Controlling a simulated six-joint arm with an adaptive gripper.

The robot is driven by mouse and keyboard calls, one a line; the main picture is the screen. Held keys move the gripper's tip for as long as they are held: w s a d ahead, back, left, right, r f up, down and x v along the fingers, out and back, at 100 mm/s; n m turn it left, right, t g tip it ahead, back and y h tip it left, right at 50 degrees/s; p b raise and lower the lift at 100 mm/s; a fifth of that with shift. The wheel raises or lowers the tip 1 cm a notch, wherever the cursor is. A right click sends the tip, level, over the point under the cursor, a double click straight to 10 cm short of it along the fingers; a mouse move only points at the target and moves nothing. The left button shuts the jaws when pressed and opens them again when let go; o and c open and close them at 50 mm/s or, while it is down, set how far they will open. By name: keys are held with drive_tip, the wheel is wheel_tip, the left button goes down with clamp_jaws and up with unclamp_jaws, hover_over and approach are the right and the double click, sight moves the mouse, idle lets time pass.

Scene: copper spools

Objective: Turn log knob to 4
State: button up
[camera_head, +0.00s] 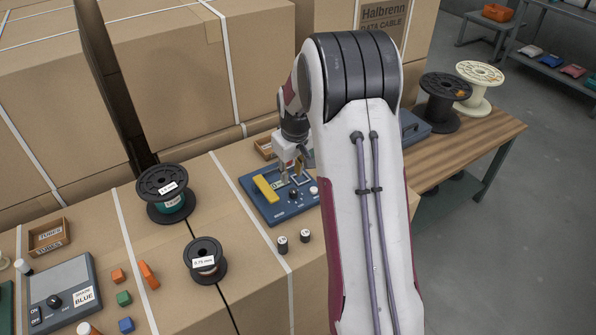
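A blue panel (262,212) lies on a cardboard box near the middle, with a yellow bar (265,188) on its left part. A small black knob (293,194) sits on this panel, close to my gripper; its marks are too small to read. My gripper (293,182) points down over the panel, its fingers seemingly apart with nothing visible between them. I cannot tell whether a finger touches the knob. A second device, a grey-blue box (68,276) at lower left, has a black knob (53,300) and a label reading BLUE. No knob is legibly marked "log".
Two dark spools (167,183) (205,252) stand left of the panel. Coloured blocks (124,298) lie at lower left. Tall cartons (190,70) rise behind. My arm hides the panel's right surroundings.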

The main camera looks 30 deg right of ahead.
drive_tip(key=s+a+r+m+t, duration=0.1)
drive_tip(key=s+r+m+t, duration=0.1)
drive_tip(key=s+r+m, duration=0.2)
drive_tip(key=shift+s+r+h, duration=0.3)
drive_tip(key=shift+s, duration=0.25)
idle(0.4)
drive_tip(key=shift+s+a+m, duration=0.1)
drive_tip(key=shift+m, duration=0.2)
drive_tip(key=s+a+r+n, duration=0.1)
drive_tip(key=s+a+r, duration=0.4)
drive_tip(key=s, duration=0.4)
drive_tip(key=s+a+r+n+y, duration=0.1)
drive_tip(key=s+a+r, duration=0.4)
drive_tip(key=s+a, duration=0.2)
drive_tip(key=s+a+r+n+t, duration=0.1)
drive_tip(key=s+a+r, duration=0.5)
drive_tip(key=s, duration=0.5)
drive_tip(key=shift+a+n, duration=0.3)
drive_tip(key=shift+a, duration=0.05)
drive_tip(key=shift+s, duration=0.1)
idle(2.9)
